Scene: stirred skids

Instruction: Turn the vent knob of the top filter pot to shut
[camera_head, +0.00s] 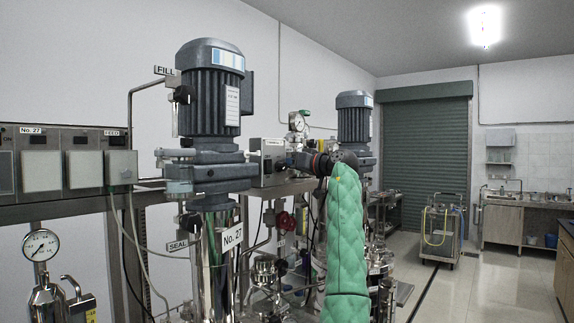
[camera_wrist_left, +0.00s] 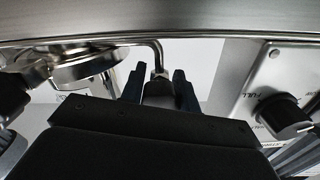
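In the head view one arm in a green quilted sleeve, apparently my left, rises from the bottom. Its dark wrist points left beside a grey control box (camera_head: 269,160); its fingertips are not clear there. In the left wrist view my left gripper (camera_wrist_left: 159,84) has its dark fingers apart on either side of a grey fitting (camera_wrist_left: 159,96) below a bent steel pipe (camera_wrist_left: 157,52). I cannot tell whether they touch it. A round steel lid (camera_wrist_left: 85,68) is at upper left. I cannot clearly make out the filter pot's vent knob. My right gripper is out of view.
A mixer motor (camera_head: 210,92) stands left of the wrist, a second motor (camera_head: 354,122) behind it. A panel with a black knob (camera_wrist_left: 284,117) is right of the fingers. Open floor is at right.

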